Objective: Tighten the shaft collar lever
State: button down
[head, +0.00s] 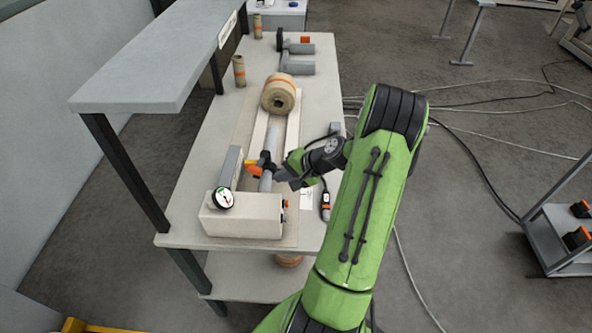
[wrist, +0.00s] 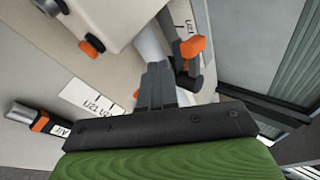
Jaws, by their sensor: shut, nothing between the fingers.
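The shaft collar with its orange lever (head: 254,169) sits on the grey shaft (head: 273,142) of the bench fixture. In the wrist view the orange lever (wrist: 193,46) is on the far side of the shaft (wrist: 150,42), to the right of my fingers. My gripper (head: 280,174) is over the shaft, close beside the collar. In the wrist view my gripper's fingers (wrist: 156,70) are together with nothing between them. I cannot tell whether they touch the shaft or collar. The collar's body is partly hidden behind the fingers.
A kraft roll (head: 279,95) sits farther along the fixture. A cream housing (head: 243,216) with a gauge (head: 222,198) stands at the near end. An air tool (head: 325,203) lies right of it. A grey shelf (head: 155,65) overhangs the bench's left side.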

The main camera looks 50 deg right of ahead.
aim_at(261, 164)
jog(key=w, duration=0.1)
jog(key=w+a, duration=0.1)
jog(key=w, duration=0.1)
jog(key=shift+w+r, duration=0.2)
jog(key=shift+w, duration=0.05)
